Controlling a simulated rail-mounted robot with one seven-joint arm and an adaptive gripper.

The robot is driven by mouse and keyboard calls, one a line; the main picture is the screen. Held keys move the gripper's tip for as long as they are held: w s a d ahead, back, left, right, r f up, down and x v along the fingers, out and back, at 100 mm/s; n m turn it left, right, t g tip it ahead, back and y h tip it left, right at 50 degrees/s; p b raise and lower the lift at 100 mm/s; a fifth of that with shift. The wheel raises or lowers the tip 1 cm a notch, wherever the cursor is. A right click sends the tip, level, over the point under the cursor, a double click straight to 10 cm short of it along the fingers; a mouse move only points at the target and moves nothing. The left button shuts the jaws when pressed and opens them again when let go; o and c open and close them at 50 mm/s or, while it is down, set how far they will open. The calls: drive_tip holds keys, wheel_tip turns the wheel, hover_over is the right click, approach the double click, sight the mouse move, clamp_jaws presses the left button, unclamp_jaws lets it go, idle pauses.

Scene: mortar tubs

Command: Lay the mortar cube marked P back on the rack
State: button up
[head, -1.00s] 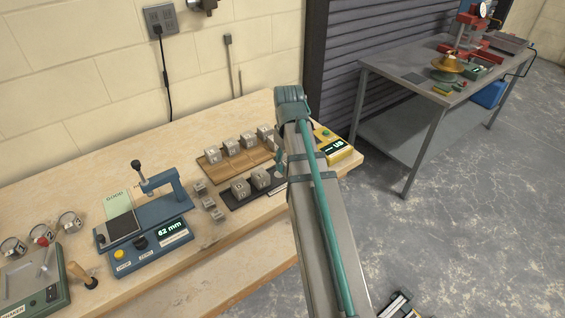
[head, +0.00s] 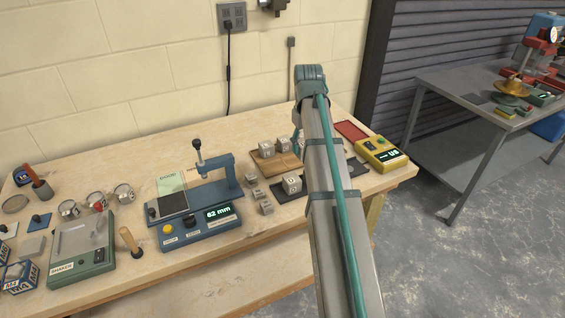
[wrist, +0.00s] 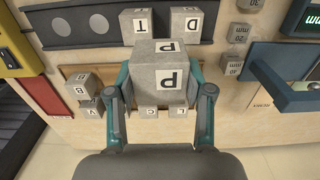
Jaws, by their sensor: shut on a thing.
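In the wrist view my gripper (wrist: 160,88) is shut on the grey mortar cube marked P (wrist: 158,55), with one finger on each side. The cube looks larger than the cubes around it, so it seems held above the bench; any gap beneath it is hidden. The wooden rack (wrist: 105,75) lies below and behind it, with cubes marked B (wrist: 80,88), V and others on it.
A dark board (wrist: 65,28) with round spots carries cubes T (wrist: 138,25) and D (wrist: 185,24). Small size blocks (head: 259,195) and the blue gauge (head: 207,222) stand to the left in the head view. A yellow meter (head: 378,153) and red tray (head: 350,130) lie right of my arm.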

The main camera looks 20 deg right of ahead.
drive_tip(key=w+d+f+p, duration=0.1)
drive_tip(key=w+f, duration=0.2)
drive_tip(key=w, duration=0.1)
drive_tip(key=w+d+f+p, duration=0.1)
drive_tip(key=w+f, duration=0.2)
drive_tip(key=w, duration=0.1)
drive_tip(key=w+d+f+p, duration=0.1)
drive_tip(key=w+f, duration=0.2)
drive_tip(key=w, duration=0.2)
drive_tip(key=shift+f+p, duration=0.25)
drive_tip(key=shift+p, duration=0.05)
drive_tip(key=shift+f, duration=1.6)
drive_tip(key=shift+f, duration=0.2)
drive_tip(key=o, duration=1.4)
drive_tip(key=shift+r, duration=0.1)
wheel_tip(320, 180, up, 12)
drive_tip(key=shift+r+b, duration=0.1)
drive_tip(key=shift+b, duration=0.8)
